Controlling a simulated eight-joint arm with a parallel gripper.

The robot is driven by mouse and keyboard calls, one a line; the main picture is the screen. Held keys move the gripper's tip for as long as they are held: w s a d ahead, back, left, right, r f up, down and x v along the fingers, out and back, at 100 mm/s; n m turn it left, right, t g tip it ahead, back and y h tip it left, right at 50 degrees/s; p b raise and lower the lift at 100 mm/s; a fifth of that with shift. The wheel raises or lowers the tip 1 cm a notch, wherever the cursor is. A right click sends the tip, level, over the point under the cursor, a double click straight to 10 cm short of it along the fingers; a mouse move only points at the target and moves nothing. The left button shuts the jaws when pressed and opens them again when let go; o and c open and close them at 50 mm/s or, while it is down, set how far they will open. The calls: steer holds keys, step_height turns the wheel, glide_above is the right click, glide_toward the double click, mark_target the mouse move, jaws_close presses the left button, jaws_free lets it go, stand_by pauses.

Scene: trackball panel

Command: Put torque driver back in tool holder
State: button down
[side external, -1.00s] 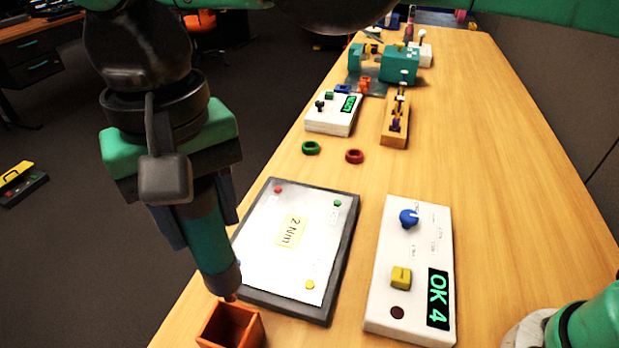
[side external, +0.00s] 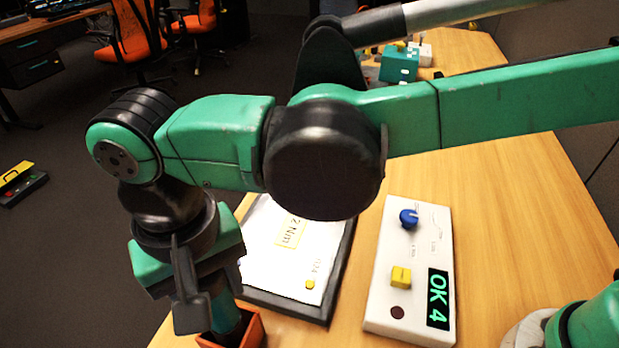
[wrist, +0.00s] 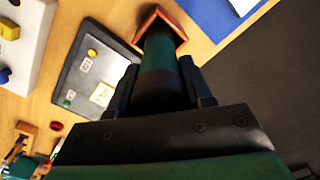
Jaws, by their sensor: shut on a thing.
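The torque driver (side external: 226,318) is a teal and dark cylinder, and it also shows in the wrist view (wrist: 159,58). My gripper (side external: 208,300) is shut on it, with a dark finger on each side in the wrist view (wrist: 160,82). The tool holder (side external: 255,332) is an open orange box at the table's near edge, and it also shows in the wrist view (wrist: 181,38). The driver's lower end is inside the holder's opening. Its tip is hidden by the walls, so I cannot tell if it touches the bottom.
A grey-framed panel (side external: 318,312) with a "2 Nm" label lies beside the holder. A white box (side external: 410,270) with a blue knob, a yellow button and an "OK 4" display stands to its right. My arm hides much of the table behind.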

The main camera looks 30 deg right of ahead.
steer(key=shift+f, duration=0.1)
steer(key=shift+c, duration=1.8)
jaws_free()
